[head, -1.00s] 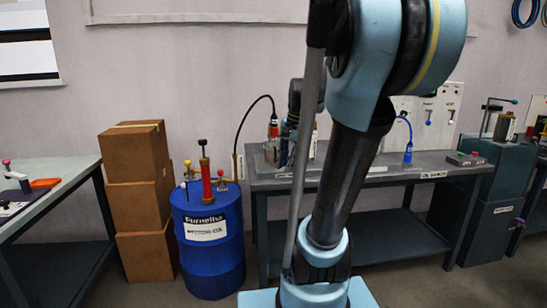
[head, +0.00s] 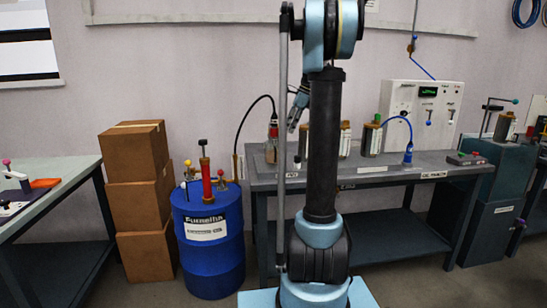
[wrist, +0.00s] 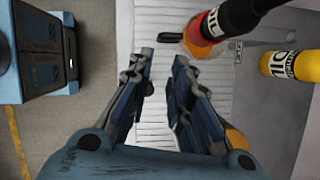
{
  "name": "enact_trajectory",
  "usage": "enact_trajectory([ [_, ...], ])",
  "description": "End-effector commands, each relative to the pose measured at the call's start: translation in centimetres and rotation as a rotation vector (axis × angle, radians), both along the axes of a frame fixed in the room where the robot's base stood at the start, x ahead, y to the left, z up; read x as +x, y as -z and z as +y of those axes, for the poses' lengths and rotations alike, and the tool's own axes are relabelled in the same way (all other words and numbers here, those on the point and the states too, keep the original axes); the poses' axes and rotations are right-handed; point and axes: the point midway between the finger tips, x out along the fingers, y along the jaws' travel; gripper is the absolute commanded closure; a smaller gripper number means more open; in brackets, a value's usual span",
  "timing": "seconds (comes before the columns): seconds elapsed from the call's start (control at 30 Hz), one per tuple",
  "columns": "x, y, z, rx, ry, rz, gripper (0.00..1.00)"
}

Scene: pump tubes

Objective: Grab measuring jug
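My gripper (head: 292,127) hangs fingers-down over the left part of the long grey bench (head: 360,178), partly behind my arm. In the wrist view my gripper (wrist: 164,60) is open, with nothing between its fingers. I cannot tell for certain which vessel is the measuring jug. In the wrist view, the red-and-black hose end (wrist: 225,22) shows ahead of the right finger, over a pale, unclear shape.
A blue drum (head: 208,240) with a red pump stands left of the bench, beside stacked boxes (head: 140,205). A blue hose nozzle (head: 408,152) and a control box (head: 466,158) are on the bench's right part. A yellow labelled cylinder (wrist: 290,65) lies right in the wrist view.

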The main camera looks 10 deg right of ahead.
Motion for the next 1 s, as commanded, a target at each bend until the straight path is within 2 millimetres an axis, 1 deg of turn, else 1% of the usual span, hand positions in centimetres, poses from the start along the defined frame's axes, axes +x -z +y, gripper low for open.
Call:
enact_trajectory([
  [0.17,0.4,1.7,0.6,0.003,0.006,0.003,0.81],
  [0.5,0.8,7.3,2.9,0.002,0.004,0.003,0.81],
  [0.7,1.0,10.0,4.0,0.002,0.005,0.003,0.81],
  [0.8,1.1,10.9,4.3,0.002,0.004,0.003,0.81],
  [1.0,1.1,11.9,4.7,0.001,0.006,0.002,0.81],
])
